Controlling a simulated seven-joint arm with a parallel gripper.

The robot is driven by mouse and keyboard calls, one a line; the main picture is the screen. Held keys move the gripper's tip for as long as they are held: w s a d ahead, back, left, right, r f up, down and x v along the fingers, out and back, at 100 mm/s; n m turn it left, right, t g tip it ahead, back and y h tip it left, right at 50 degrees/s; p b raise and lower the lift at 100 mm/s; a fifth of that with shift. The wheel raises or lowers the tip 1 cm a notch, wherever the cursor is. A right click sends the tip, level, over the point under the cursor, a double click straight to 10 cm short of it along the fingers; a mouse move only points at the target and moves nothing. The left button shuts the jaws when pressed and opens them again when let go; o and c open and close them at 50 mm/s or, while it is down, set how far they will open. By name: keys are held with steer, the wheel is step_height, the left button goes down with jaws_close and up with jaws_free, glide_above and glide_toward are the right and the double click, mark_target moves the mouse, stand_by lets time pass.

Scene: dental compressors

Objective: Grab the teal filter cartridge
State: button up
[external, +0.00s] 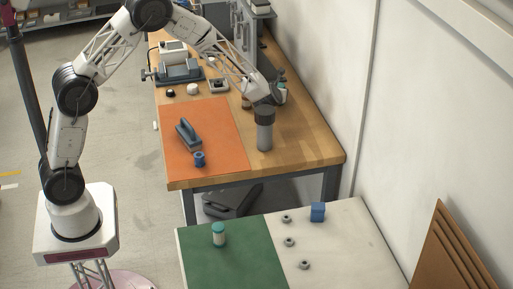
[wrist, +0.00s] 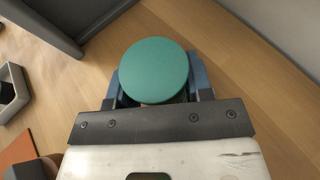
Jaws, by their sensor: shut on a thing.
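In the wrist view, a round teal top (wrist: 154,70) of the teal filter cartridge sits between the two blue-grey fingers of my gripper (wrist: 155,85). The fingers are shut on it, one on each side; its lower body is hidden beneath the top. In the external view, the cartridge (external: 282,97) shows as a small pale and teal shape at the far right of the wooden bench, partly hidden by my gripper (external: 279,88). I cannot tell whether it touches the bench. A second teal-topped cartridge (external: 218,235) stands upright on the green mat in front.
A grey cylinder with a dark top (external: 264,135) stands on the bench close in front of my wrist. The orange mat (external: 225,125) holds a blue-grey tool (external: 188,134) and a blue spool (external: 199,159). Grey equipment (external: 245,35) stands behind; a wall borders the right.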

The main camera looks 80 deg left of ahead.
steer(key=shift+r, duration=0.2)
steer(key=shift+s+r, duration=0.15)
steer(key=shift+r, duration=0.05)
steer(key=r, duration=1.1)
steer(key=shift+s, duration=0.2)
steer(key=s, duration=1.9)
steer(key=shift+f, duration=0.15)
steer(key=shift+s, duration=0.1)
